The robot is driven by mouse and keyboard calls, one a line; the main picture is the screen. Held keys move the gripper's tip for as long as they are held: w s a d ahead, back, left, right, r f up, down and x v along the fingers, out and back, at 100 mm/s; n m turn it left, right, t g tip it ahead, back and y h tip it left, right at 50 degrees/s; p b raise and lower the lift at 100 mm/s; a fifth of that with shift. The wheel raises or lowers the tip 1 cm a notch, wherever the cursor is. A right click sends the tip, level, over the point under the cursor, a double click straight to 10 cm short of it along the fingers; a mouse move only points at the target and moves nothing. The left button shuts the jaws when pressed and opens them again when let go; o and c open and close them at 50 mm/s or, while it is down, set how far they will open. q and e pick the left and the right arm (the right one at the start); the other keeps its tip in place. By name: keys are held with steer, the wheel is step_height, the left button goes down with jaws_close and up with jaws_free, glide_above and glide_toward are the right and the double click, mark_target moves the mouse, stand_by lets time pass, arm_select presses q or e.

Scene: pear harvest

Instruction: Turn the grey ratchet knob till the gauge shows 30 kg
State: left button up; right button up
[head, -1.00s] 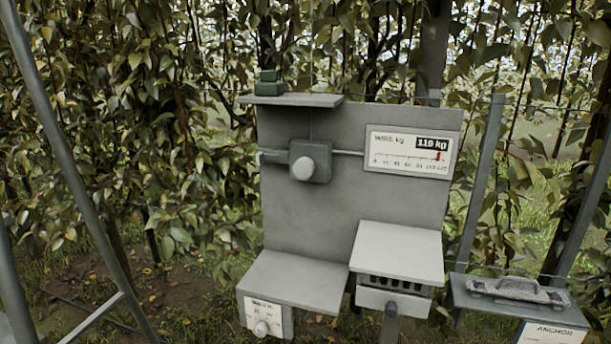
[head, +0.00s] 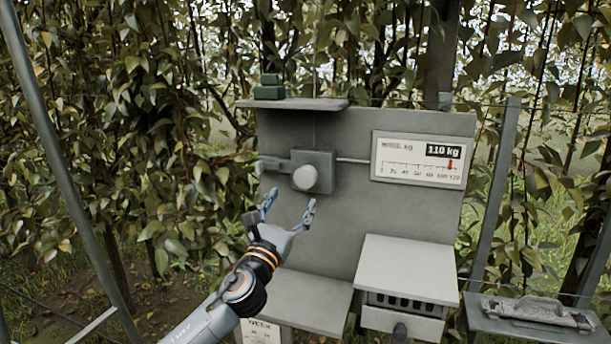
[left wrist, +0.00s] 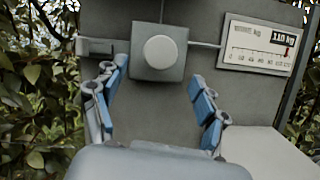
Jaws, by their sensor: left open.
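The round, light grey ratchet knob (head: 305,178) sits on a darker grey block on the upright panel. In the left wrist view the knob (left wrist: 160,51) is ahead of my fingers, between and beyond them. The gauge (head: 419,160) at the panel's upper right reads 110 kg, with its red pointer near the right end of the scale. It also shows in the left wrist view (left wrist: 257,45). My left gripper (head: 290,203) is open and empty, below the knob and apart from it. My right gripper is not in view.
Below are a low grey ledge (head: 318,302) and a light box with slots (head: 408,270). A tray with a metal piece (head: 530,310) stands at the right. Leafy branches crowd the left.

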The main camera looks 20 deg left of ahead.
mark_target(304, 180)
arm_select(q)
steer(key=x, duration=0.8)
steer(key=shift+d+p, duration=0.1)
steer(key=shift+p, duration=0.2)
steer(key=shift+x, duration=0.75)
steer(key=shift+f, duration=0.1)
steer(key=c, duration=1.1)
steer(key=shift+c, duration=0.2)
